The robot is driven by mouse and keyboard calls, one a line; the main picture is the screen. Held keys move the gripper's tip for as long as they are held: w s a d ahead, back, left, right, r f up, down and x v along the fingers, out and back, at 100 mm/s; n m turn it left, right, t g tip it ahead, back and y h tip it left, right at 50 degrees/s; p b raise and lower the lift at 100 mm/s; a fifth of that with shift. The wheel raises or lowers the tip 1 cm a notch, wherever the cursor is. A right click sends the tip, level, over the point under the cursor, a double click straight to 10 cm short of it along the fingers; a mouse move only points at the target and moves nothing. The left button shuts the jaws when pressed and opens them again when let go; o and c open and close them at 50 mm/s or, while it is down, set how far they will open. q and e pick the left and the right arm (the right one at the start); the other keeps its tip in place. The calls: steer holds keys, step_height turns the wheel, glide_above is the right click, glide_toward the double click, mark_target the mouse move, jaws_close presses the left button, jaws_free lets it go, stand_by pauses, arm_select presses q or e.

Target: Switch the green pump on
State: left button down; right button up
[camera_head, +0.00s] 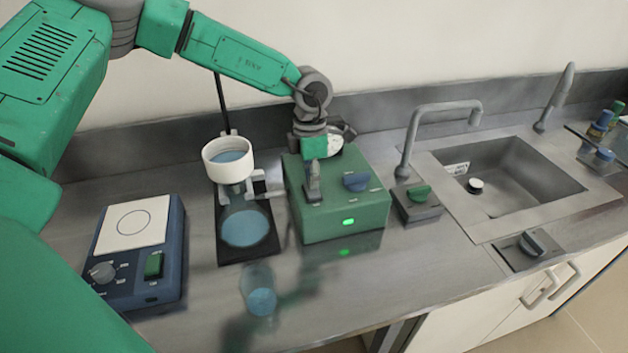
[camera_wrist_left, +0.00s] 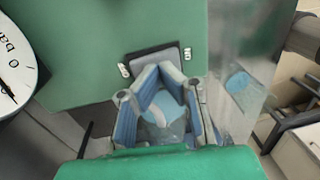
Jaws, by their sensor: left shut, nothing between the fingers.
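The green pump (camera_head: 340,217) stands on the counter as a box with a blue knob (camera_head: 356,182) and a bright green lamp (camera_head: 349,222) on its front. My left gripper (camera_head: 313,190) is shut and empty, pointing down over the left part of the pump's sloping top face. In the left wrist view the closed fingertips (camera_wrist_left: 159,72) are at a grey switch plate (camera_wrist_left: 160,56) on the green pump face. They hide most of the switch, so its position and any contact cannot be told. My right gripper is out of view.
A filter flask (camera_head: 245,225) with a white funnel (camera_head: 228,160) stands close left of the pump. A beaker (camera_head: 260,290) stands in front. A blue hot plate (camera_head: 133,250) is at left; a faucet (camera_head: 408,150) and sink (camera_head: 515,185) are at right.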

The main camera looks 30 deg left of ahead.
mark_target(314, 195)
arm_select(q)
steer(key=shift+d+r+p, duration=0.1)
steer(key=shift+r+p, duration=0.5)
steer(key=shift+p, duration=0.05)
step_height(314, 195, up, 3)
steer(key=p, duration=0.3)
steer(key=shift+s+d+r+p, duration=0.1)
steer(key=shift+s+r+p, duration=0.1)
steer(key=shift+p, duration=0.2)
step_height(314, 195, up, 9)
steer(key=d+b, duration=0.1)
steer(key=b, duration=0.1)
steer(key=shift+s, duration=0.4)
